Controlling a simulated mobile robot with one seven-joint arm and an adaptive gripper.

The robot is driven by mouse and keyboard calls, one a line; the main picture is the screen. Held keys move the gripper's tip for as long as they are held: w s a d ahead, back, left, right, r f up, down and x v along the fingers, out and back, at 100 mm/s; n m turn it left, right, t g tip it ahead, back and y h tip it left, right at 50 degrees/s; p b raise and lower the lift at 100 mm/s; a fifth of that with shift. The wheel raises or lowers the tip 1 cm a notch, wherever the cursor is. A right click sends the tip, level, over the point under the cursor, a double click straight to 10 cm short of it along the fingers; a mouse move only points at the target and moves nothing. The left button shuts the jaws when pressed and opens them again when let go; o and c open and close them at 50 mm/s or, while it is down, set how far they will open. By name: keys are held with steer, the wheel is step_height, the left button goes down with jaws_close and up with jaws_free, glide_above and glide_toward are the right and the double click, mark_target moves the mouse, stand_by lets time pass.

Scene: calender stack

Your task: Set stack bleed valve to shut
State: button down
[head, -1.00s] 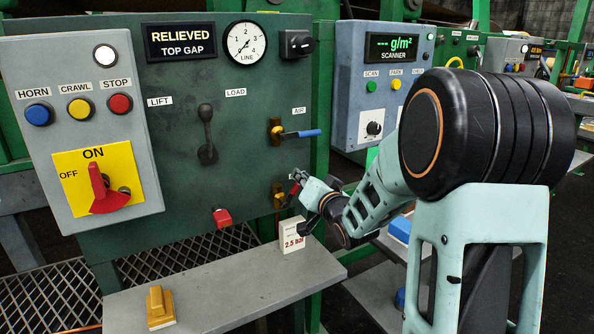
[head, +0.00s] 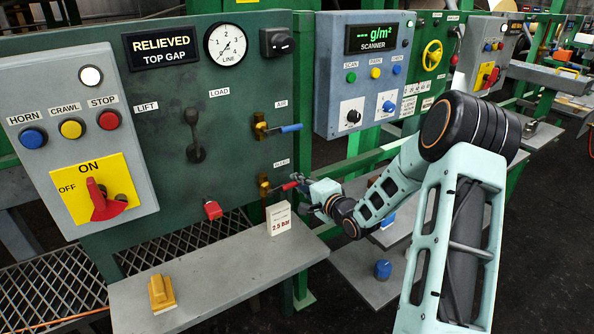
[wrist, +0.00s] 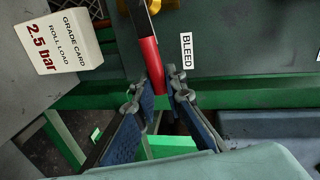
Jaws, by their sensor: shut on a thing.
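The bleed valve is a brass body (head: 264,185) with a red lever handle (head: 288,186), low on the right of the green panel under the BLEED label. My gripper (head: 299,180) is at the handle's outer end. In the wrist view the red handle (wrist: 150,62) runs down between the two fingertips of my gripper (wrist: 153,85), which are shut on its end. The BLEED label (wrist: 187,50) is just right of the handle there. The fingers partly hide the handle's tip.
The air valve's blue handle (head: 290,128) points right above the bleed valve. A 2.5 bar grade card (head: 279,219) stands on the grey shelf (head: 215,262) just below. A red knob (head: 212,209) and a yellow block (head: 161,293) are further left. The scanner box (head: 340,95) is to the right.

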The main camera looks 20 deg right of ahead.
steer(key=shift+f+m+p, duration=0.5)
steer(key=shift+f+m, duration=0.05)
steer(key=shift+m, duration=0.05)
steer(key=c, duration=2)
jaws_free()
steer(key=shift+f, duration=0.1)
steer(key=shift+o, duration=0.2)
steer(key=v, duration=1.2)
steer(key=shift+d, duration=0.15)
steer(key=shift+w, duration=0.1)
